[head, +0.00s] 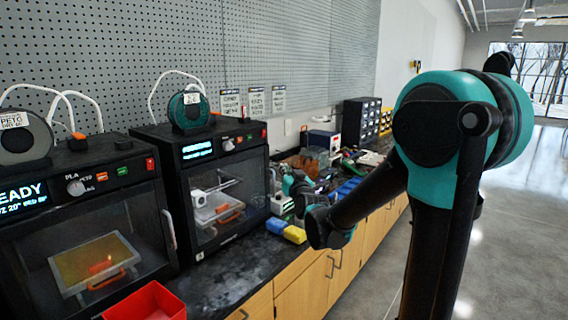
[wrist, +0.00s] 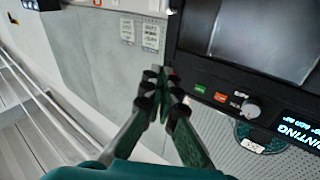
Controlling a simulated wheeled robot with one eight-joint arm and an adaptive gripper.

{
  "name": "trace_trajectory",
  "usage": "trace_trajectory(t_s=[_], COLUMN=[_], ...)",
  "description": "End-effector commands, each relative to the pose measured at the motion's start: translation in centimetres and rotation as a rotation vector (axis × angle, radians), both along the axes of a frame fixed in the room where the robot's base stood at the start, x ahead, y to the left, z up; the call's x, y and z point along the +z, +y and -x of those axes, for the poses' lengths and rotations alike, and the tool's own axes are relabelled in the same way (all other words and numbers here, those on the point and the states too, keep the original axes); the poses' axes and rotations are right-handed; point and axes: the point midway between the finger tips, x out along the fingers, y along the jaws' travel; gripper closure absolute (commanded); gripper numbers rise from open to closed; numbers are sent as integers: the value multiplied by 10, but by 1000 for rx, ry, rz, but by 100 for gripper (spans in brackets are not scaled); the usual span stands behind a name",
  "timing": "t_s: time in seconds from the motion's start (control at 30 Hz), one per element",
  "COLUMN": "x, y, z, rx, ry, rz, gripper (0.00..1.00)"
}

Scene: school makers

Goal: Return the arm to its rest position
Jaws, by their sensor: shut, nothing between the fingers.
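My arm (head: 375,192) stands at the right of the head view, with a teal and black joint high up and a dark link slanting down left to a lower joint (head: 330,225) beside the workbench. In the wrist view, my gripper (wrist: 166,78) has its two dark fingers brought together at the tips, with nothing between them. The wrist picture is turned over, with the pegboard low and a printer (wrist: 222,85) at upper right. In the head view, the fingers cannot be made out clearly against the cluttered bench.
Two 3D printers, one at left (head: 85,235) and one in the middle (head: 215,190), stand on the dark bench (head: 235,275). A red bin (head: 145,302) is at the front. Blue and yellow blocks (head: 286,230) lie near my lower joint. Open floor (head: 520,230) lies at right.

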Motion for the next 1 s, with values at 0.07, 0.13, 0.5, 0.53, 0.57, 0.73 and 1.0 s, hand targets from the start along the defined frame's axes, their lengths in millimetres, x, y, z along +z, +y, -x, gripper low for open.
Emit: trace_trajectory(t_s=[0.07,0.13,0.5,0.53,0.57,0.73,1.0], x=[-36,-70,-221,-230,-238,-268,-278], y=[-30,-54,-166,-173,-180,-203,-210], z=[23,47,216,231,244,306,329], rx=[-9,-18,-121,-131,-141,-183,-200], ry=[141,272,905,950,991,1169,1235], rz=[64,115,279,286,292,310,315], gripper=[100,100,100,100,100,100,100])
